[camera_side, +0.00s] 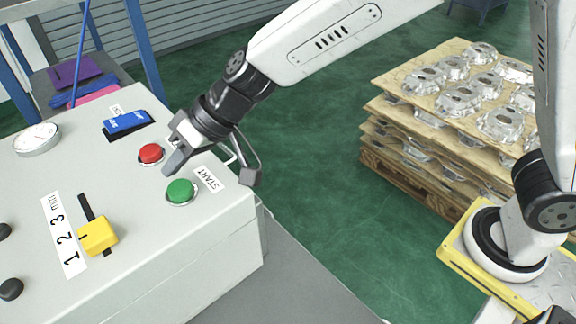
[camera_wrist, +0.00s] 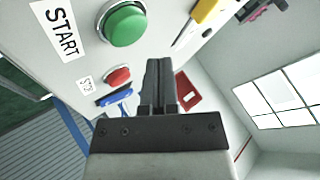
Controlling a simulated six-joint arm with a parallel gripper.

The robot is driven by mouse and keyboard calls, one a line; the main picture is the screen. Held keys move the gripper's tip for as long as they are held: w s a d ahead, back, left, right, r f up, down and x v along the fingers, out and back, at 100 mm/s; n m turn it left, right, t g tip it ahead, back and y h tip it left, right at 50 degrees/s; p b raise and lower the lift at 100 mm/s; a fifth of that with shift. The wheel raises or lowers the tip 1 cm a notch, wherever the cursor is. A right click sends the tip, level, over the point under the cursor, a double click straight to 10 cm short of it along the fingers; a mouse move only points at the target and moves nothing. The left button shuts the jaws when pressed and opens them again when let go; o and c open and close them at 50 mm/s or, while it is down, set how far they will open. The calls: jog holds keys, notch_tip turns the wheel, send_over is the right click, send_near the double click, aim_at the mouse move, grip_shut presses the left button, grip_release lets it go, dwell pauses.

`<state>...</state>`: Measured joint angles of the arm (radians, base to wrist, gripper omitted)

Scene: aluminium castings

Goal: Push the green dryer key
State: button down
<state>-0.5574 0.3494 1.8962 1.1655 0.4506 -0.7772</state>
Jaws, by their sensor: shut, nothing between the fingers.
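The green key (camera_side: 180,191) is a round button in a metal ring on the grey control box, beside the label START (camera_side: 209,179). In the wrist view the green key (camera_wrist: 124,25) is large at the top, with the label to its left. My gripper (camera_side: 170,171) is shut and empty. In the side view its fingertips are over the panel between the red button (camera_side: 151,153) and the green key, close to the green key. In the wrist view the fingertips (camera_wrist: 158,62) point below and right of the green key. Whether they touch the panel I cannot tell.
The box (camera_side: 215,262) also carries a yellow slider (camera_side: 99,236) on a 1 2 3 scale, a blue rocker switch (camera_side: 127,121), a round gauge (camera_side: 37,138) and black knobs. A pallet stack of castings (camera_side: 459,98) stands to the right. Green floor (camera_side: 325,165) lies between.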

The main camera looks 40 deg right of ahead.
aim_at(172, 189)
jog(key=shift+f, duration=0.8)
jog(key=shift+f, duration=0.9)
dwell(2.8)
jog(key=shift+r, duration=0.9)
jog(key=shift+r, duration=0.1)
jog(key=shift+r, duration=2.4)
